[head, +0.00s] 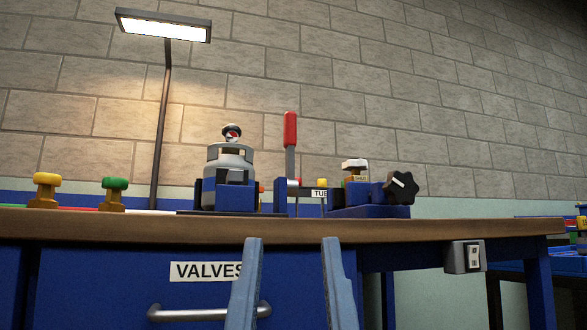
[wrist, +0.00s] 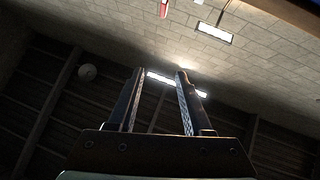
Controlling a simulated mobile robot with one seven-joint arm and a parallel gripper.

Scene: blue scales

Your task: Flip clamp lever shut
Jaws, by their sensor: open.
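The clamp lever has a red handle (head: 290,130) on a grey arm and stands upright on the bench in the head view. Its blue clamp base (head: 281,200) is next to a grey gas cylinder (head: 229,160) held in a blue cradle. In the wrist view a small red piece (wrist: 164,8) at the top edge looks like the handle. My gripper (head: 290,240) is open and empty, with two blue fingers in front of the bench edge and below the lever. It also shows from behind in the wrist view (wrist: 158,72).
The wooden bench top (head: 200,226) has a blue drawer (head: 110,285) labelled VALVES below it. A black star knob (head: 402,187) stands right of the clamp. Yellow (head: 46,190) and green (head: 114,193) fittings and a lamp post (head: 160,130) stand left.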

